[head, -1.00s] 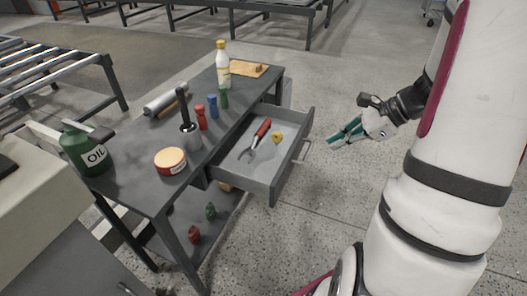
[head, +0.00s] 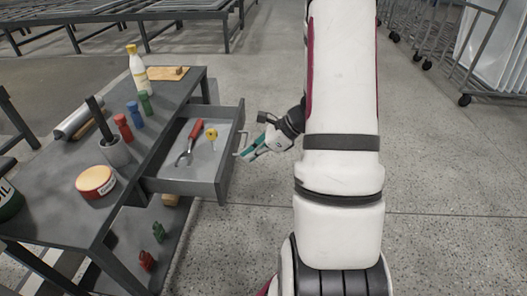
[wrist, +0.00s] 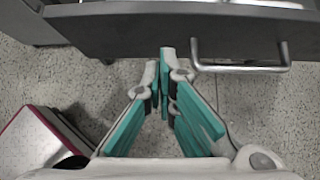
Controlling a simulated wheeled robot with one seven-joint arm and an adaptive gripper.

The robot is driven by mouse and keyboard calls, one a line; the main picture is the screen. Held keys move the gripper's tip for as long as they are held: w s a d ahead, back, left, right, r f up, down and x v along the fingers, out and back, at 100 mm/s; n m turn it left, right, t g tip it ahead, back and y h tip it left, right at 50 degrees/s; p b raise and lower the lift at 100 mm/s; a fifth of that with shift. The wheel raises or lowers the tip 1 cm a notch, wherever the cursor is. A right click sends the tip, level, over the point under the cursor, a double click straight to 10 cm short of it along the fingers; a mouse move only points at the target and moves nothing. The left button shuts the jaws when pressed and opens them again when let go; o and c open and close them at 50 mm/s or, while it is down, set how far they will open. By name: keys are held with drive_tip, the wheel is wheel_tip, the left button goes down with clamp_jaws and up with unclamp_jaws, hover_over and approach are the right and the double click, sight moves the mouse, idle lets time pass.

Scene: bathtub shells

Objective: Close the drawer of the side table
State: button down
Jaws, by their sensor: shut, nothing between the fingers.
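The side table (head: 62,202) is dark grey and stands on the left in the head view. Its drawer (head: 207,187) is pulled out toward the right, with a light metal bar handle (head: 240,145) on its front. Inside the drawer lie a red-handled wrench (head: 190,142) and a small yellow object (head: 211,135). My gripper (head: 249,155) is just to the right of the drawer front, close to the handle. In the wrist view my gripper (wrist: 167,62) has its teal-padded fingertips together, empty, near the drawer front (wrist: 130,30) and left of the handle (wrist: 240,68). I cannot tell whether it touches.
On the tabletop are a bottle (head: 137,68), several coloured small items, a dark-handled tool in a cup (head: 115,150), a round tin (head: 95,181) and an oil can (head: 8,200). The lower shelf holds small red and green items. Open floor lies right of the drawer.

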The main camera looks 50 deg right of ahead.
drive_tip(key=shift+w+a+r, duration=0.1)
drive_tip(key=shift+w+a, duration=0.75)
drive_tip(key=shift+w, duration=0.25)
drive_tip(key=w+a, duration=0.4)
drive_tip(key=w, duration=0.1)
drive_tip(key=w+a+b, duration=0.1)
drive_tip(key=w+a, duration=0.3)
drive_tip(key=w, duration=0.2)
drive_tip(key=w+a+b, duration=0.1)
drive_tip(key=w+a, duration=0.4)
drive_tip(key=w, duration=0.1)
drive_tip(key=shift+a, duration=0.1)
drive_tip(key=shift+w+a, duration=0.15)
drive_tip(key=shift+a, duration=0.05)
drive_tip(key=shift+a+r, duration=0.1)
